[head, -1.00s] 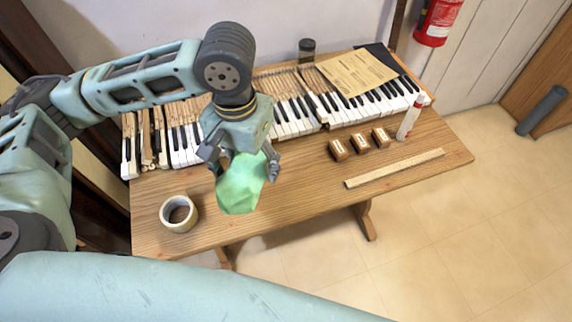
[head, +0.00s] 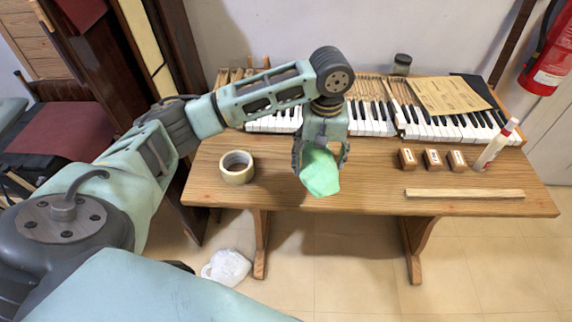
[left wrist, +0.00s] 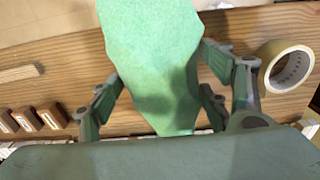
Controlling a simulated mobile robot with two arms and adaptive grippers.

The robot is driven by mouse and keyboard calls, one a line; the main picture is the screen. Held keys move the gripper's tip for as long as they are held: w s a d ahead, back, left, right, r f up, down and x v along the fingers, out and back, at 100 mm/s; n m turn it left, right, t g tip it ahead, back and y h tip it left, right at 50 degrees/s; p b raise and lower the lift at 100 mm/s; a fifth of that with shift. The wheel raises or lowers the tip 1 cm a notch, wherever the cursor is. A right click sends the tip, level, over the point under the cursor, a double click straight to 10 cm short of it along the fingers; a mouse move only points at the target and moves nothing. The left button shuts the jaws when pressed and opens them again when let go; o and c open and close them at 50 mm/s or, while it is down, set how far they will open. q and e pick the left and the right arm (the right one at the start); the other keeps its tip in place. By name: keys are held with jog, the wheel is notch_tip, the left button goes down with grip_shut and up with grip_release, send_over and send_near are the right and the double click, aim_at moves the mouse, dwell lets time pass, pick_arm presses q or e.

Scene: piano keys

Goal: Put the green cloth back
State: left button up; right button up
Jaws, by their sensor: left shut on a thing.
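The green cloth (head: 319,174) hangs from my left gripper (head: 320,158), which is shut on it. The cloth is over the front part of the wooden table (head: 250,200), between the tape roll and the wooden blocks. In the left wrist view the cloth (left wrist: 152,60) spreads between the fingers of my left gripper (left wrist: 160,100) and hides part of the table. Whether its lower end touches the table is hard to tell. My right gripper is not in view.
A tape roll (head: 237,167) lies left of the cloth. Piano keys (head: 370,120) run along the back. A white bag (head: 227,267) lies on the floor.

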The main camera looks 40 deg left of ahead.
aim_at(288, 174)
pick_arm(q)
jog(key=a, duration=0.1)
jog(key=a+f, duration=0.1)
jog(key=a, duration=0.1)
jog(key=a+f, duration=0.1)
jog(key=shift+a+f, duration=0.25)
jog(key=shift+a, duration=0.15)
jog(key=a, duration=0.1)
jog(key=a+f, duration=0.2)
jog(key=a, duration=0.1)
jog(key=shift+w+f, duration=0.15)
jog(key=shift+f, duration=0.1)
jog(key=shift+a+f+p, duration=0.2)
jog(key=shift+p, duration=0.1)
jog(key=shift+f, duration=0.35)
notch_tip(288, 174, down, 2)
jog(key=shift+f, duration=0.7)
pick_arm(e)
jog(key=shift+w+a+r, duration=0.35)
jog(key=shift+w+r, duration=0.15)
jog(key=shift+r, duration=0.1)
